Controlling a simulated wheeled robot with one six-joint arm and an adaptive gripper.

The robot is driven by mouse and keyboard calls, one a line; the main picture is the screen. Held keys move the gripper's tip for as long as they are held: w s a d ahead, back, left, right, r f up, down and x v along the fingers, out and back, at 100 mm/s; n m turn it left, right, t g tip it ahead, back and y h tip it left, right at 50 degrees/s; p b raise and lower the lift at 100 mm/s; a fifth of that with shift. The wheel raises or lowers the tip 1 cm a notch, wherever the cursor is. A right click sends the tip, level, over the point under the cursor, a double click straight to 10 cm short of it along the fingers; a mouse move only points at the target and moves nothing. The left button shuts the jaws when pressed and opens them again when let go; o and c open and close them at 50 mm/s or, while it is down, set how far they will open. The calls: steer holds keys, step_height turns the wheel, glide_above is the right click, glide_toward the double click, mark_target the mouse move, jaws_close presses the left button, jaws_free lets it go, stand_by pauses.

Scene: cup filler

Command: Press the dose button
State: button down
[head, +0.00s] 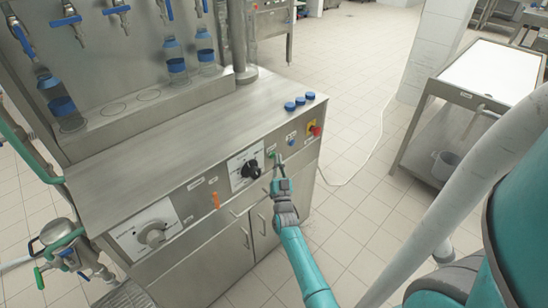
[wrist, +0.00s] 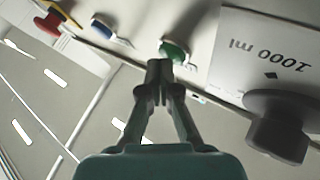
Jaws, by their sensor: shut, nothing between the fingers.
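The front panel of the steel filler (head: 190,195) carries a green button (head: 272,154), which also shows in the wrist view (wrist: 174,50). A blue button (head: 291,142) is to its right in the head view, on the left in the wrist view (wrist: 102,27). My gripper (head: 279,160) is shut and empty, pointing at the panel. In the wrist view its fingertips (wrist: 159,68) are just below the green button and overlap its lower edge. I cannot tell whether they touch it. The small labels are unreadable, so no button reads as the dose button.
A black knob (head: 250,169) on a white plate marked 1000 ml (wrist: 270,55) is beside the green button. A red button (head: 316,130) on yellow is at the panel's right. Blue caps (head: 300,100) lie on top. Floor is clear to the right, before a white-topped table (head: 490,70).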

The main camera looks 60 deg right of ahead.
stand_by(0.3)
steer(key=shift+s+a, duration=0.1)
steer(key=shift+s, duration=0.5)
steer(key=shift+s, duration=0.1)
steer(key=s, duration=0.2)
steer(key=s+a, duration=0.1)
steer(key=s, duration=0.2)
steer(key=shift+s+a, duration=0.25)
steer(key=shift+s, duration=0.1)
stand_by(0.5)
